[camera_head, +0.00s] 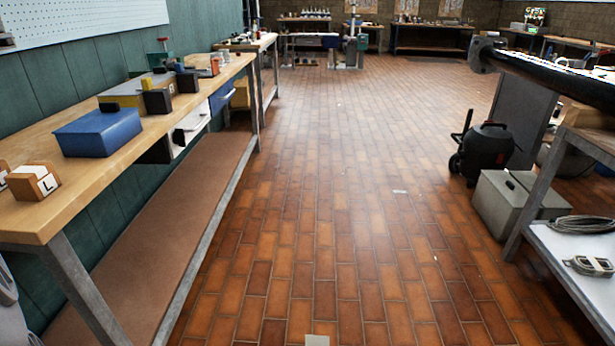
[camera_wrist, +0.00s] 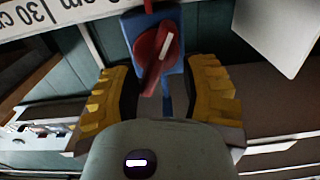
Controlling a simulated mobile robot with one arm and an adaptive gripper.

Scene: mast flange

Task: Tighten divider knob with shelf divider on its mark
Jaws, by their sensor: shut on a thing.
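In the wrist view, a red knob (camera_wrist: 157,58) with a white pointer line sits on the front of a blue block (camera_wrist: 131,27), which looks like the shelf divider. The pointer line leans to the upper right. My gripper (camera_wrist: 158,78) has yellow ridged fingers with dark pads on both sides of the knob and is shut on it. The exact contact is hard to see. A white scale strip (camera_wrist: 60,25) marked "30 cm" runs behind at the left. I cannot make out the divider's mark. My gripper is not visible in the head view.
In the head view, a wooden workbench (camera_head: 115,160) along the left wall carries a blue box (camera_head: 99,132) and wooden blocks. A black vacuum (camera_head: 484,150) and a grey case (camera_head: 500,203) stand at the right. The tiled floor (camera_head: 335,200) between is clear.

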